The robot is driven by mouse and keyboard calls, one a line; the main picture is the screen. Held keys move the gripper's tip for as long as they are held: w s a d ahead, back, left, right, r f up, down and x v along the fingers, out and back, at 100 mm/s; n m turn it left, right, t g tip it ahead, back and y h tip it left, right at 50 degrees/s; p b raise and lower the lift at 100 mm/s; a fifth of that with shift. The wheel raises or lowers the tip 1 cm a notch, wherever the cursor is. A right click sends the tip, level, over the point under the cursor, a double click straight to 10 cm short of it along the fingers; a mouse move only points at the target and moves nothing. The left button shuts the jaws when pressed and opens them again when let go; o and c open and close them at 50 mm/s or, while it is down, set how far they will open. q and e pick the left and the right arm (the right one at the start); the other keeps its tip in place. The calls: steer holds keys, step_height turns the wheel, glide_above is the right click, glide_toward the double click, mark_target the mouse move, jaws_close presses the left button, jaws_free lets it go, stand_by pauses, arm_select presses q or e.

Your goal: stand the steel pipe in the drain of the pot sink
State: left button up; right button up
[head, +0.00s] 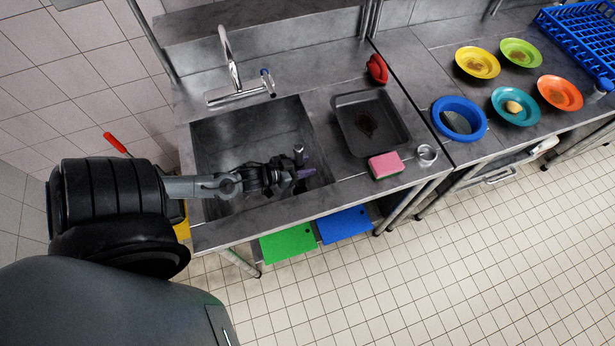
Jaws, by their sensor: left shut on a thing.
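The pot sink (219,134) is a deep grey steel basin at the left of the counter, below a tall tap. My left gripper (301,174) is over the right side of the basin and shut on the steel pipe (299,150). The pipe's shiny top end shows just above the fingers, and it looks roughly upright. Its lower end and the drain are hidden by the gripper and arm, so I cannot tell whether the pipe touches the drain. My right gripper is out of view.
Right of the sink are a dark roasting pan (400,134), a pink and green sponge (385,165), a small metal ring-shaped item (427,153) and a red item (377,68). The tap (232,70) rises behind the basin. Coloured plates (478,61) and a blue tub (478,132) stand farther right.

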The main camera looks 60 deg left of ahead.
arm_select(q)
step_height(320, 180, down, 4)
steer(key=shift+r+b, duration=0.2)
steer(key=shift+b, duration=0.1)
steer(key=shift+f+b, duration=0.45)
steer(key=shift+f, duration=1.65)
steer(key=o, duration=1.2)
steer(key=shift+o, duration=0.2)
steer(key=shift+s+r+p, duration=0.4)
steer(key=shift+p, duration=0.1)
steer(key=shift+p+v, duration=1.05)
steer(key=shift+v, duration=0.2)
steer(key=shift+s, duration=0.4)
